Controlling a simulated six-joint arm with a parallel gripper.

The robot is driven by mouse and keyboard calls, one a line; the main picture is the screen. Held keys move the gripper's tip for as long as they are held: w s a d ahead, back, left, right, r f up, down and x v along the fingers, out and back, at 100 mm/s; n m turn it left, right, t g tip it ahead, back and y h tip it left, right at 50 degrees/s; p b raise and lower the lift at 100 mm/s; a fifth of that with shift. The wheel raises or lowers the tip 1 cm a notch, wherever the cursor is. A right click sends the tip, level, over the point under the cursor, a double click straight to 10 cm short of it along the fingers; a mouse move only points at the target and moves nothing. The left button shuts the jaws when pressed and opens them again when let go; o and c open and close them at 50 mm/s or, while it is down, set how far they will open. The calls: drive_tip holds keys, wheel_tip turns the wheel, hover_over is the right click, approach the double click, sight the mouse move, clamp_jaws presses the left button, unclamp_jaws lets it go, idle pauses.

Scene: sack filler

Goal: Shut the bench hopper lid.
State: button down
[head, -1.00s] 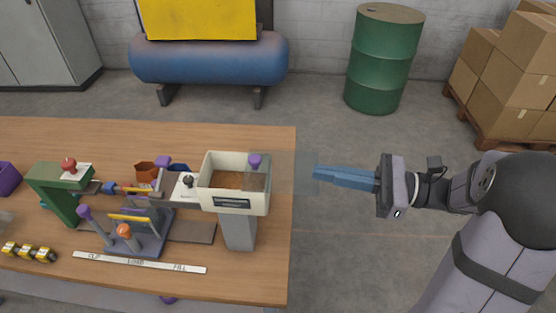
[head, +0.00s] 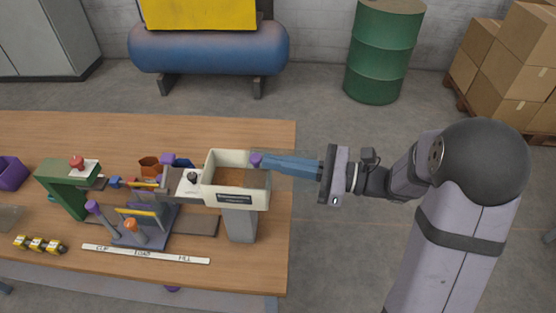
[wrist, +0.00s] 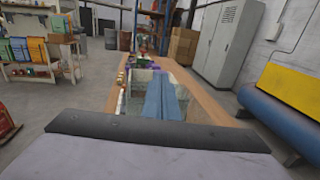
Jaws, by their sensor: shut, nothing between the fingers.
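The bench hopper (head: 237,201) is a cream open-topped box with brown fill, on a grey pedestal at the table's right end. Its lid (head: 302,184) is a faint see-through sheet reaching out past the hopper's right side; most of the hopper mouth is uncovered. A purple knob (head: 256,160) stands at the lid's left end, over the hopper's right part. My gripper (head: 266,162) has its blue fingers shut and empty, with the tips right against or just beside the knob's right side; I cannot tell contact. In the wrist view the fingers (wrist: 165,97) point over the hopper (wrist: 138,82).
Left of the hopper are a white block with a dark knob (head: 192,177), a rack with upright posts (head: 133,232) and a green press (head: 62,185). A label strip (head: 146,254) lies in front.

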sight(293, 180)
drive_tip(key=a, duration=1)
drive_tip(key=shift+a+b, duration=0.25)
drive_tip(key=shift+b, duration=0.05)
drive_tip(key=shift+r, duration=0.2)
drive_tip(key=shift+d, duration=0.1)
drive_tip(key=d+b, duration=0.1)
drive_tip(key=d, duration=0.3)
drive_tip(key=s+d+b, duration=0.1)
drive_tip(key=d, duration=0.3)
drive_tip(key=s+d+b, duration=0.1)
drive_tip(key=d, duration=0.3)
drive_tip(key=shift+d+f, duration=0.25)
drive_tip(key=shift+d, duration=0.1)
drive_tip(key=shift+s+d, duration=0.2)
drive_tip(key=shift+d, duration=0.35)
